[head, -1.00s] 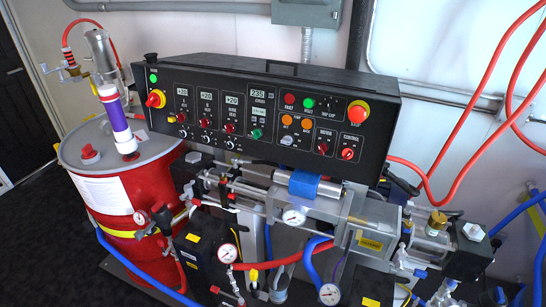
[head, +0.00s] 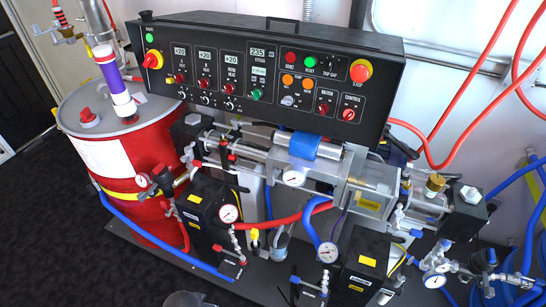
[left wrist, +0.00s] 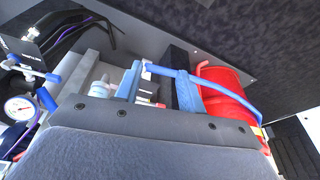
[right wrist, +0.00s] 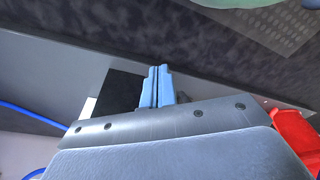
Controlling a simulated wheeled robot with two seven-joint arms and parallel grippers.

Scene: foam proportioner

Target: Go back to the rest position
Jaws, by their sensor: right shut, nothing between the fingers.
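My left gripper (left wrist: 158,82) shows in the left wrist view with its two blue fingers apart. The machine's hose and valve parts show behind and between them; I see nothing clearly held. My right gripper (right wrist: 158,72) shows in the right wrist view with its blue fingers together and nothing between them, over a dark floor and a grey surface. Neither gripper shows in the head view. The foam proportioner's black control panel (head: 266,112) fills the upper middle of the head view.
A red drum (head: 160,232) stands left of the machine, with a purple and white pump cylinder (head: 116,88) on top. Gauges, hoses and black pump boxes (head: 208,222) sit low in front. Red and blue hoses hang at right. Dark carpet (head: 50,250) lies clear at left.

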